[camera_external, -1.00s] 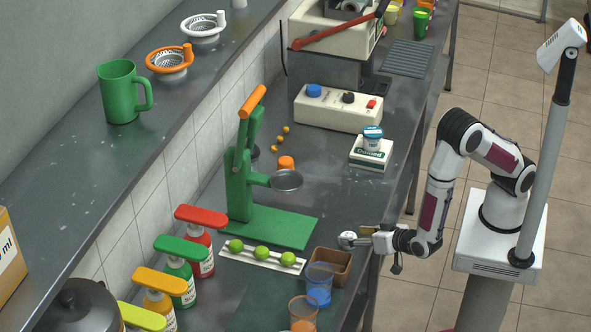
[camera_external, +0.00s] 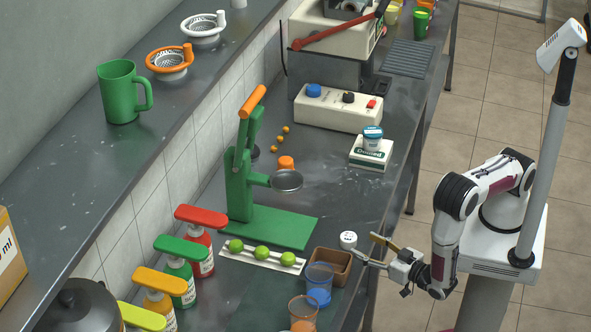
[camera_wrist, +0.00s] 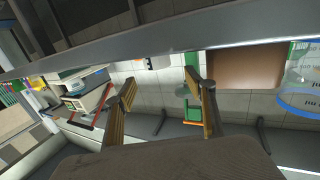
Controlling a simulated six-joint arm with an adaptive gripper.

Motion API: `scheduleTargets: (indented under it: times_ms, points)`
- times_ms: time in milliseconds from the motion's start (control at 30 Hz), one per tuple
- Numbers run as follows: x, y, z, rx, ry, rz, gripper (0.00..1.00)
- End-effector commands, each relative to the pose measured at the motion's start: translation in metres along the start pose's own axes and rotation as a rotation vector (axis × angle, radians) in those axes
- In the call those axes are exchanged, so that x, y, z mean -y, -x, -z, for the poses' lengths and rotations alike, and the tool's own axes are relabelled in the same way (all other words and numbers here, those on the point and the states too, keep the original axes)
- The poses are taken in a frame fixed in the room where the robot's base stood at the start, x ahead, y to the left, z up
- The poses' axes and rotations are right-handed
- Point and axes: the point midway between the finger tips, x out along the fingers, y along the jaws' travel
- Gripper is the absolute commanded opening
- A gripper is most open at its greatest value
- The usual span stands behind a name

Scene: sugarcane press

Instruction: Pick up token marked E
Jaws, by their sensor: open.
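I cannot make out any token with a readable letter E in either view. A small white round piece with dark marks on top (camera_external: 348,240) stands on the counter near its front edge; its marks are too small to read. My gripper (camera_external: 374,251) is open and empty, just right of this white piece and apart from it, at the counter edge. Its two brass-coloured fingers also show spread apart in the wrist view (camera_wrist: 165,92).
A brown open box (camera_external: 345,268) sits left of my gripper; it also shows in the wrist view (camera_wrist: 243,70). A blue-tinted cup (camera_external: 319,284) stands beside the box. A green press (camera_external: 262,225) and a white tray with green limes (camera_external: 250,257) stand farther in.

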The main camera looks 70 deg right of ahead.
Motion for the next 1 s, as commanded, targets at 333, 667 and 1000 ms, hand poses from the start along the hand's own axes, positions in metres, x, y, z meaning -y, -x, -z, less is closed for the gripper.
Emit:
scheduleTargets:
  times_ms: [333, 667, 1000]
  points:
    - [0.001, 0.002, 0.0, -0.018, 0.002, 0.007, 0.55]
    - [0.001, -0.006, 0.0, -0.017, 0.002, 0.005, 0.55]
    - [0.0, -0.024, 0.0, -0.018, 0.002, 0.006, 0.55]
